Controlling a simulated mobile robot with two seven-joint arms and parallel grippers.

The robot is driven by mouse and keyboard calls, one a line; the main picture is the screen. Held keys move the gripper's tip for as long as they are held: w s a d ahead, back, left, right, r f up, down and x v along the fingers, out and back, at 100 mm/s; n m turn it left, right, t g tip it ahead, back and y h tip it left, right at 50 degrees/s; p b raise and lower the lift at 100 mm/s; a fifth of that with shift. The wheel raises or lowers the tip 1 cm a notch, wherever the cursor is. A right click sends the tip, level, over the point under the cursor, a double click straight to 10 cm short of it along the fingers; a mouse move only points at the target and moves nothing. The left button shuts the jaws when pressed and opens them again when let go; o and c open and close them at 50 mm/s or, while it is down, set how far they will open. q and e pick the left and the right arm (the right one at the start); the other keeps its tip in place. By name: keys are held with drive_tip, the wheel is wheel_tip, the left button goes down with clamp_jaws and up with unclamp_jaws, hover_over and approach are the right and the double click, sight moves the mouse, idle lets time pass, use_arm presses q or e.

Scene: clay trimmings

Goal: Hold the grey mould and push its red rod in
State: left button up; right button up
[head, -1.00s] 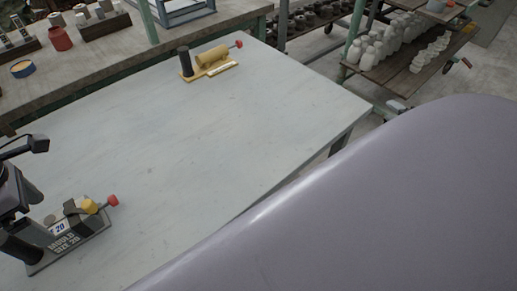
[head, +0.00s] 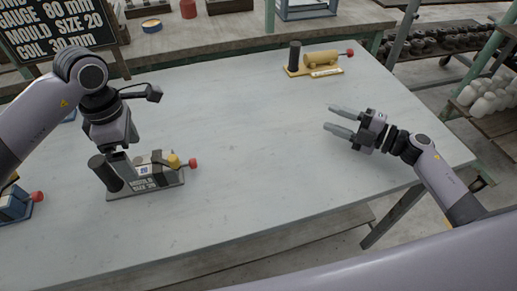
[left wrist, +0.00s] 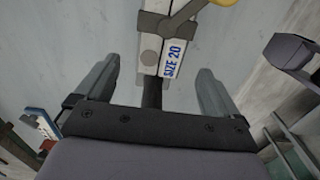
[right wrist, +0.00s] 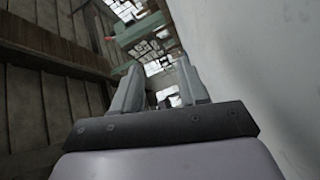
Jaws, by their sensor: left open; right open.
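The grey mould (head: 147,185), marked "MOULD SIZE 20", stands on the left of the table, with a dark upright post at its left end. A yellow part (head: 173,161) and the red rod end (head: 193,163) are at its right end. My left gripper (head: 121,154) points down at the mould's left part, open. In the left wrist view the mould (left wrist: 172,50) lies ahead, and a dark part is between the spread fingers; I cannot tell whether they touch. My right gripper (head: 332,118) is open and empty, over the table's right side, well away from the mould.
A yellow mould (head: 322,60) with a red end stands at the back. A blue one (head: 14,207) with a red end is at the far left edge. A sign (head: 55,25) stands behind my left arm. The table's middle is clear.

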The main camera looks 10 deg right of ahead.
sight(138, 166)
drive_tip(key=a+n+g, duration=0.1)
drive_tip(key=a+g, duration=0.1)
drive_tip(key=a, duration=0.3)
drive_tip(key=s+a+n+g+y, duration=0.1)
drive_tip(key=a+g, duration=0.1)
drive_tip(key=a, duration=0.3)
drive_tip(key=a+n+g+y, duration=0.1)
drive_tip(key=a+g, duration=0.1)
drive_tip(key=a, duration=0.3)
drive_tip(key=shift+s+a+n, duration=0.2)
drive_tip(key=shift+s+n, duration=0.1)
drive_tip(key=shift+n, duration=0.1)
drive_tip(key=s+a+g, duration=0.1)
drive_tip(key=a, duration=0.1)
drive_tip(key=s+a+n+g, duration=0.1)
drive_tip(key=a, duration=0.2)
drive_tip(key=s+a+n+g, duration=0.1)
drive_tip(key=a+g, duration=0.1)
drive_tip(key=a, duration=0.1)
drive_tip(key=shift+a, duration=0.25)
use_arm(q)
drive_tip(key=shift+f, duration=0.3)
use_arm(e)
drive_tip(key=shift+s+a+f, duration=0.1)
drive_tip(key=shift+s+a, duration=0.05)
use_arm(q)
wheel_tip(138, 166, down, 7)
drive_tip(key=shift+r, duration=0.2)
